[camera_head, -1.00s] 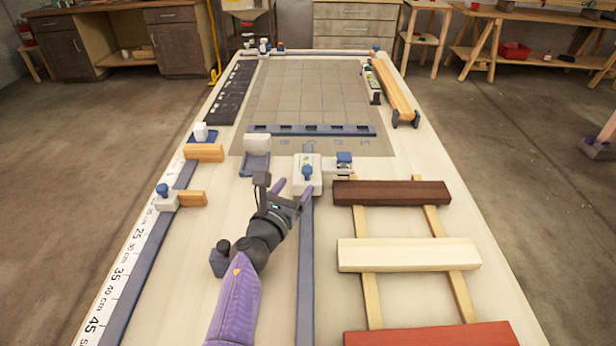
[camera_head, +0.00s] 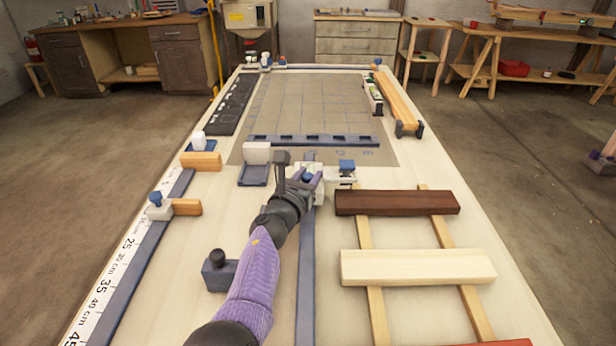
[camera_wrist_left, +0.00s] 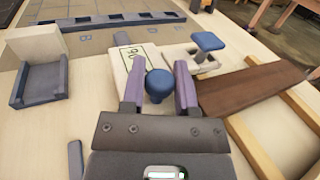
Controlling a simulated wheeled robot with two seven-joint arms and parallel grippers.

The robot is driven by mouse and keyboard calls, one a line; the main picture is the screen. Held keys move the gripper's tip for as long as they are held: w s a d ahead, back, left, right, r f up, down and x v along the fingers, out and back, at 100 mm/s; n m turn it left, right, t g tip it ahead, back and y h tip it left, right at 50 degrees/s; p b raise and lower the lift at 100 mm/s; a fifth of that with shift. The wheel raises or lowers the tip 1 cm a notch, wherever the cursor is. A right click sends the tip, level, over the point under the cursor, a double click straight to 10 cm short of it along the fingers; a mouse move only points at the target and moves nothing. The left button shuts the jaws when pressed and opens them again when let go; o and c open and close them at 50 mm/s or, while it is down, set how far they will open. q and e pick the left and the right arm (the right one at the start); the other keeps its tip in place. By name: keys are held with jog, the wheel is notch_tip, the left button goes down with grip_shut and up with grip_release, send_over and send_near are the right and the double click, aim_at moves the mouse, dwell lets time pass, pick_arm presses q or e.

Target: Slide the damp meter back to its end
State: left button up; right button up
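The damp meter (camera_head: 318,197) appears to be the white block with a round blue knob. It sits on the dark rail (camera_head: 306,260) along the middle of the bench. In the left wrist view its white body (camera_wrist_left: 130,62) shows a printed label, and the blue knob (camera_wrist_left: 159,84) stands up from it. My left gripper (camera_head: 306,177) is over the meter and hides part of it. Its two purple fingers (camera_wrist_left: 159,92) are apart, one on each side of the knob; I cannot tell whether they touch it. My right gripper is out of view.
A white block with a blue-topped clamp (camera_head: 346,172) stands close right of the meter. Dark, pale and red laths lie across two supports at the right; the dark lath (camera_head: 397,202) is nearest the meter. A small tray with a white block (camera_head: 256,153) stands left.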

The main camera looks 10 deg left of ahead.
pick_arm(q)
grip_shut()
dwell(0.9)
jog(key=shift+f, duration=0.1)
